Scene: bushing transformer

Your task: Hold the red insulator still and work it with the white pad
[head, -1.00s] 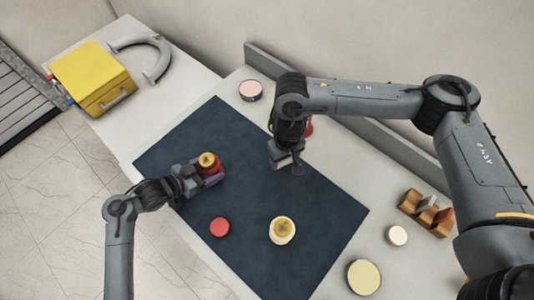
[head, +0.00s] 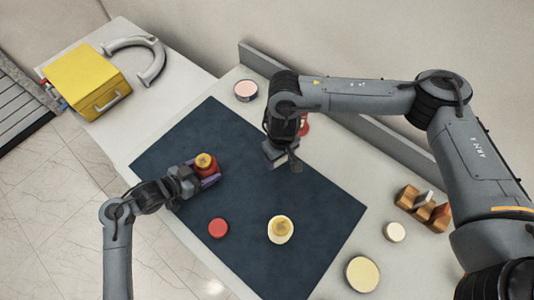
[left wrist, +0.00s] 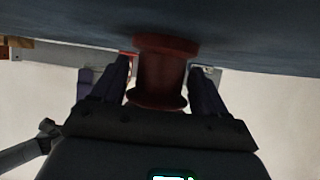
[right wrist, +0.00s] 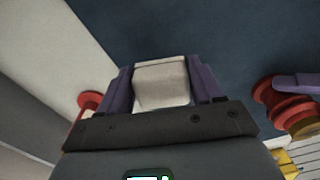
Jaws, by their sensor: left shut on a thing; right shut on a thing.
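The red insulator (head: 208,166) stands on the dark blue mat (head: 262,205), with a yellowish top. My left gripper (head: 196,172) is shut on it, and the left wrist view shows the red insulator (left wrist: 162,72) between the two fingers. The white pad (right wrist: 161,82) is between the fingers of my right gripper (right wrist: 161,85), which is shut on it. In the head view my right gripper (head: 282,158) is above the mat's upper right part, apart from the insulator. The right wrist view shows the held insulator (right wrist: 290,106) at its right edge.
On the mat are a red disc (head: 218,228) and a cream insulator (head: 280,229). Another red piece (head: 304,124) stands behind my right gripper. A pink-topped tin (head: 246,90), a cream round lid (head: 362,273), a small cream disc (head: 395,232) and a wooden rack (head: 422,208) surround the mat.

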